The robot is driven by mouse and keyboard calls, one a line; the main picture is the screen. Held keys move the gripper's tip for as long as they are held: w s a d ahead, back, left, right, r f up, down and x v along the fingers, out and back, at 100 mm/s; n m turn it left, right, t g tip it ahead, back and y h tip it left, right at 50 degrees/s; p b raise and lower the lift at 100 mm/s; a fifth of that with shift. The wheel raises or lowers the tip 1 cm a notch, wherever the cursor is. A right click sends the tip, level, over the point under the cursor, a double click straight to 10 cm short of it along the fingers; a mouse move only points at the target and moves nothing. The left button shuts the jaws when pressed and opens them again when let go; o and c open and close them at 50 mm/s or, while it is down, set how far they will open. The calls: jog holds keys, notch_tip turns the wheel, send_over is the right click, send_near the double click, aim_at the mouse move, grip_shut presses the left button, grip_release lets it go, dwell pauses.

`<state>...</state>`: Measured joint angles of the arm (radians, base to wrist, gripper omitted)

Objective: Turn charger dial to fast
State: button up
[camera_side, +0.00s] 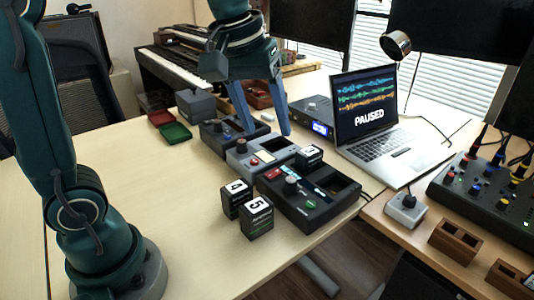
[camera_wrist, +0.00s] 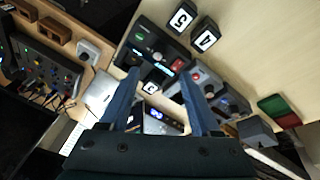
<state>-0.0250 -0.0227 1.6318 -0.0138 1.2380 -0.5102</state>
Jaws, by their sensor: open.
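The front dark charger (camera_side: 325,213) has a grey dial (camera_side: 291,184), a red label, a small display, a green button and open bays. It also shows in the wrist view (camera_wrist: 143,48); I cannot read its dial setting. A grey device (camera_side: 243,162) with a dial (camera_side: 241,146) and red button, and a dark device (camera_side: 213,140) with a dial (camera_side: 225,137), stand behind it. My gripper (camera_side: 270,132) is open and empty, above and behind the grey device, apart from the charger's dial. In the wrist view its blue fingers (camera_wrist: 160,76) are spread.
Batteries 4 (camera_side: 236,199) and 5 (camera_side: 257,218) stand left of the charger; battery 3 (camera_side: 310,155) is at its rear edge. A laptop (camera_side: 375,125) reading PAUSED is at the right. Red and green trays (camera_side: 175,132) lie back left.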

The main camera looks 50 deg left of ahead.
jog(key=w+f+n+g, duration=0.1)
jog(key=w+f+g, duration=0.1)
jog(key=w+f, duration=0.35)
jog(key=g, duration=0.1)
send_over(291, 180)
jog(key=shift+n, duration=0.3)
notch_tip(291, 180, down, 4)
jog(key=shift+a+f, duration=0.1)
jog(key=shift+f, duration=2.7)
grip_shut()
